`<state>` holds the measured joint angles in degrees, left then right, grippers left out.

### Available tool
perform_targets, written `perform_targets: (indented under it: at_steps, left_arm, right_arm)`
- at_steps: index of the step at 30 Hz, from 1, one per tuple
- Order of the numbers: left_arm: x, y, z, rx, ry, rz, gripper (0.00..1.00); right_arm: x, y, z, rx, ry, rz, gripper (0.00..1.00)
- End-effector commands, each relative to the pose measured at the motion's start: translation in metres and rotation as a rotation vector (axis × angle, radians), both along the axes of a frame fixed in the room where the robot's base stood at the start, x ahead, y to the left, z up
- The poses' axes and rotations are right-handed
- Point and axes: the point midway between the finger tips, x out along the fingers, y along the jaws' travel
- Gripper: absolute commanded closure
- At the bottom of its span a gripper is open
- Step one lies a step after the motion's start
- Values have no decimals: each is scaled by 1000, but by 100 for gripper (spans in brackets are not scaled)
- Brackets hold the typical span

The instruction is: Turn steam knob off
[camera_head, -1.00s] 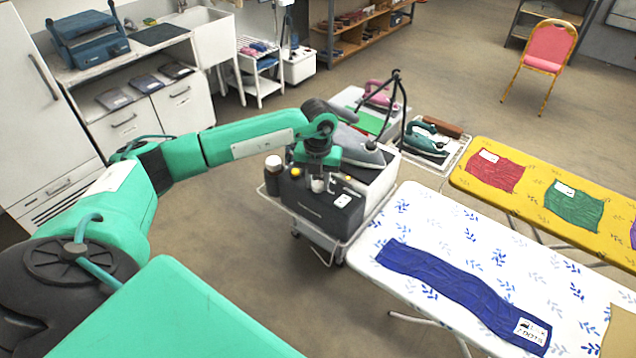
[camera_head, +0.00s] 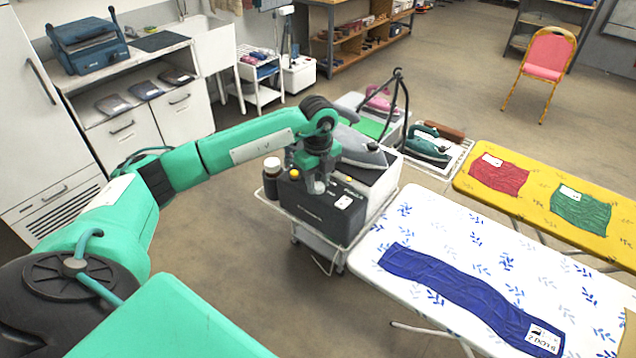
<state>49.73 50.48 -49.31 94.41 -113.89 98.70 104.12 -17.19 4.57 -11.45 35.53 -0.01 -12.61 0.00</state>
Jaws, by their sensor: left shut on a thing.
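A dark steam station (camera_head: 322,212) with a light iron housing behind it stands on a small wheeled cart. Its top carries a yellow button (camera_head: 294,175) and a pale steam knob (camera_head: 317,187). My left gripper (camera_head: 318,183) points down over the top of the station and is shut on the knob, which it partly covers. The knob's pointer or marking cannot be made out. A grey iron (camera_head: 362,152) rests on the housing just behind my gripper. My right gripper is not in view.
A dark bottle with a white cap (camera_head: 272,178) stands left of the station. A white ironing board (camera_head: 400,270) with a blue cloth (camera_head: 470,295) is close on the right. A teal iron (camera_head: 428,146) sits on a rack behind. Floor at left is clear.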

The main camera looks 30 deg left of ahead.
Motion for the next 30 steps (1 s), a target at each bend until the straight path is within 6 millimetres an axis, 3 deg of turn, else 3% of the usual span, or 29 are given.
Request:
perform_targets:
  at_steps: [10, 24, 25, 27, 30]
  left_arm:
    - [1, 1, 2, 1, -4, 107, 92]
    - [1, 1, 2, 0, -5, 118, 92]
    - [1, 1, 2, 0, -5, 118, 64]
    - [1, 1, 2, 1, -4, 118, 50]
    - [1, 1, 1, 0, -3, 117, 48]
  right_arm:
    - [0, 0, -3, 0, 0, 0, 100]
    - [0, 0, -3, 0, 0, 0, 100]
    - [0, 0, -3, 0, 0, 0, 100]
    - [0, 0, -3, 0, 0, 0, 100]
    - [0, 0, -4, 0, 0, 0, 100]
